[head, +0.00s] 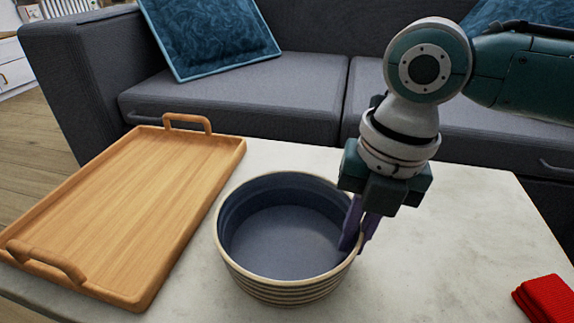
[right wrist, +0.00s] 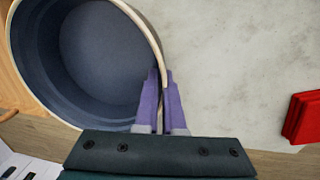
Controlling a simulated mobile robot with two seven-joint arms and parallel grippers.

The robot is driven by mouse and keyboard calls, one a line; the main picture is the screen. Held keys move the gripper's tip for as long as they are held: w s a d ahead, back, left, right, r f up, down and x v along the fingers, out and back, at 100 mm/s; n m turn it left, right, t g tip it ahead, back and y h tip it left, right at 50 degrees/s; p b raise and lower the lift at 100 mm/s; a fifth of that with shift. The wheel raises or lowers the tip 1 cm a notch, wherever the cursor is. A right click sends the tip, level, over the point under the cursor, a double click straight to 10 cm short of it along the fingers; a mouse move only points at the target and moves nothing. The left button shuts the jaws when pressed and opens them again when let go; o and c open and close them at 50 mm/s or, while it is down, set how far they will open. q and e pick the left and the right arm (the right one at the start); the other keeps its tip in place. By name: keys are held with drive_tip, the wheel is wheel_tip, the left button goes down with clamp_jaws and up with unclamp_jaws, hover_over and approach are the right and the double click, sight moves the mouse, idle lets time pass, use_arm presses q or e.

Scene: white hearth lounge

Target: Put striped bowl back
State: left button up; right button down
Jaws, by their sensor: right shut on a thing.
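The striped bowl (head: 283,287) has a dark blue inside and cream and dark stripes outside. It sits upright in the head view, just right of the wooden tray, on or very close to the pale table. My right gripper (head: 358,240) is shut on the right side of its rim, one purple finger inside and one outside. In the right wrist view the bowl (right wrist: 95,50) fills the upper left, with its rim between the fingers of my right gripper (right wrist: 163,92). The bowl is empty. My left gripper is not in view.
The empty wooden tray (head: 120,215) with two handles lies on the left of the pale table (head: 450,260). A red cloth-like thing (head: 545,298) lies at the right front; it also shows in the right wrist view (right wrist: 303,118). A grey sofa (head: 240,95) stands behind.

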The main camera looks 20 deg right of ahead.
drive_tip(key=c, duration=1.5)
unclamp_jaws()
drive_tip(key=shift+f, duration=0.15)
drive_tip(key=o, duration=0.5)
